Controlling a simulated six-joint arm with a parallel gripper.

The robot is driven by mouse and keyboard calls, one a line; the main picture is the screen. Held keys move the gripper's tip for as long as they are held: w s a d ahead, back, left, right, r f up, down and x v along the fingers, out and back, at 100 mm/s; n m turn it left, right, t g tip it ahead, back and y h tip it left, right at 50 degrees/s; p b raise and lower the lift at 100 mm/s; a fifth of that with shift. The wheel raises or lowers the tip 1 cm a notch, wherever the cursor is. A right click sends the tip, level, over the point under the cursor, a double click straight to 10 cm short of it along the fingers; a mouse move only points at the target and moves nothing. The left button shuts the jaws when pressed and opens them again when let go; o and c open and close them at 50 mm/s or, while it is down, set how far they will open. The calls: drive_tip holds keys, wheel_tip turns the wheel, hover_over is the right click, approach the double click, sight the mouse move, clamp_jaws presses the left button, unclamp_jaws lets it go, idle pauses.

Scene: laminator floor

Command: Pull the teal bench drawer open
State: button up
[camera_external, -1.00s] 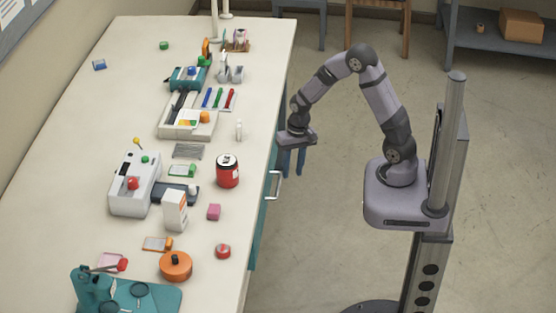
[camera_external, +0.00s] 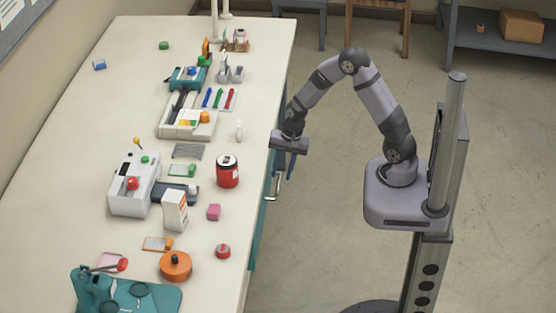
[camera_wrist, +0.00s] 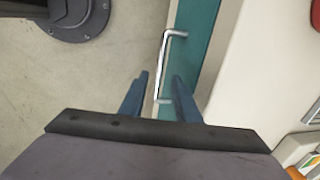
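The teal bench drawer (camera_external: 256,232) is in the right side of the bench, seen edge-on in the external view. Its teal front (camera_wrist: 199,35) shows more fully in the wrist view. A silver bar handle (camera_external: 274,188) stands out from it; in the wrist view the handle (camera_wrist: 166,60) runs up from the space between my fingers. My gripper (camera_wrist: 158,85) is open, its two blue fingers apart on either side of the handle's near end. In the external view my gripper (camera_external: 282,172) points down beside the bench edge. I cannot tell whether a finger touches the handle.
Open floor (camera_external: 320,250) lies between the bench and my base.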

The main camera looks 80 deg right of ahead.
sight(279, 184)
drive_tip(key=shift+w+f, duration=0.2)
drive_tip(key=shift+f, duration=0.8)
drive_tip(key=shift+w+f, duration=0.2)
drive_tip(key=shift+f, duration=0.8)
clamp_jaws()
